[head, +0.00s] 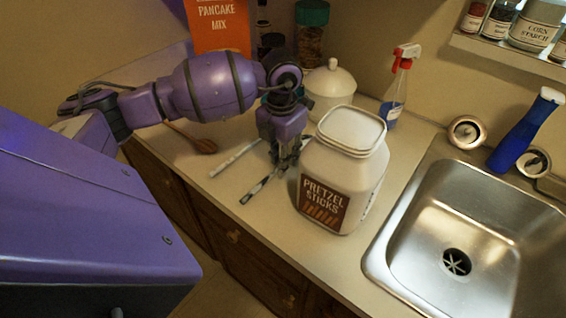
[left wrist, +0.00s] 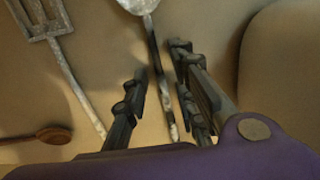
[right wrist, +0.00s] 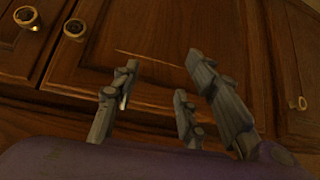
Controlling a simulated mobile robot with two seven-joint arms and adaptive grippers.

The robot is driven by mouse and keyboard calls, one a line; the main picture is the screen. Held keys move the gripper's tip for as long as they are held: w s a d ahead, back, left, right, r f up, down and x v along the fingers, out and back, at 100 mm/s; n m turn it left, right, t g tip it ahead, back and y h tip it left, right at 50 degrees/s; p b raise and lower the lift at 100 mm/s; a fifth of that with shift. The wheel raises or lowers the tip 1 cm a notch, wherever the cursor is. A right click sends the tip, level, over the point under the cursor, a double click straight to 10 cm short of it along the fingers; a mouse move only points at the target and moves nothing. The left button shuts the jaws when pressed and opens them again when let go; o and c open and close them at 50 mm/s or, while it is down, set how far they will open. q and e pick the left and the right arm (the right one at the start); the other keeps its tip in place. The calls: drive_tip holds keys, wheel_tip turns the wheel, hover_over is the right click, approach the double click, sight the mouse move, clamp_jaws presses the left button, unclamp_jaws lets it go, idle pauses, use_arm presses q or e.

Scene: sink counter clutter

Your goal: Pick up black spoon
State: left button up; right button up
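The black spoon (head: 254,189) lies on the counter beside the pretzel jar, its handle dark with shiny pale patches. In the left wrist view its handle (left wrist: 166,88) runs between my left fingers, and its pale bowl (left wrist: 140,5) is cut off at the top edge. My left gripper (head: 284,165) points down over the spoon. It is open, with a finger on each side of the handle (left wrist: 158,62); whether they touch it I cannot tell. My right gripper (right wrist: 163,62) is open and empty in front of the cabinets, out of the head view.
The pretzel sticks jar (head: 340,170) stands close right of my left gripper. A pale slotted utensil (head: 235,158) and a wooden spoon (head: 204,146) lie to the left. A white lidded pot (head: 330,85) stands behind. The sink (head: 400,220) is at right. Wooden cabinets (right wrist: 160,80) face my right gripper.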

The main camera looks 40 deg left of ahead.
use_arm(q)
clamp_jaws()
